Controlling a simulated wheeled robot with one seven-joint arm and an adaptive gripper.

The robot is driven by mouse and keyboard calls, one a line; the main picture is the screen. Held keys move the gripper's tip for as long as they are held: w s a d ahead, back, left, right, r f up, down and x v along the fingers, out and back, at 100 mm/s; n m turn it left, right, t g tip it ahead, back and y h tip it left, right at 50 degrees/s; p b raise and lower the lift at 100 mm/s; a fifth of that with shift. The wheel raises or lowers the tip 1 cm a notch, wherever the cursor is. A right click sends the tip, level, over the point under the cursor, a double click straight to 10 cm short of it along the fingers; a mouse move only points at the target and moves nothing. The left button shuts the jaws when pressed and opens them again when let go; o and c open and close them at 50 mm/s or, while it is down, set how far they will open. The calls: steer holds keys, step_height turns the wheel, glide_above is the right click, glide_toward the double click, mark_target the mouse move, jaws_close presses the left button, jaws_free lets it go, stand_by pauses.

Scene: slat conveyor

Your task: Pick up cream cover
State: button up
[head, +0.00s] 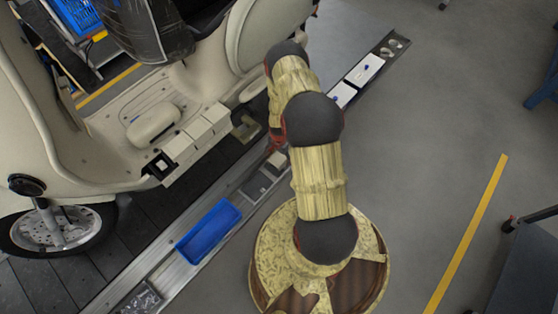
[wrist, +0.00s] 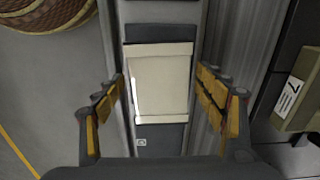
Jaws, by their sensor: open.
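The cream cover (wrist: 160,85) is a flat, pale rectangular piece with a bright white edge at its left. In the wrist view it lies in the middle, on the grey strip beside the conveyor. My gripper (wrist: 160,78) is open, with one yellow-and-dark finger on each side of the cover and a gap to both. The fingers do not grip it. In the head view my arm hides most of the cover and the gripper.
A cream scooter (head: 150,75) stands on the slat conveyor (head: 75,265). A blue tray (head: 209,231) lies along the strip.

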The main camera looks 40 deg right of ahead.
steer(key=shift+f, duration=0.1)
steer(key=c, duration=0.3)
steer(key=c, duration=1)
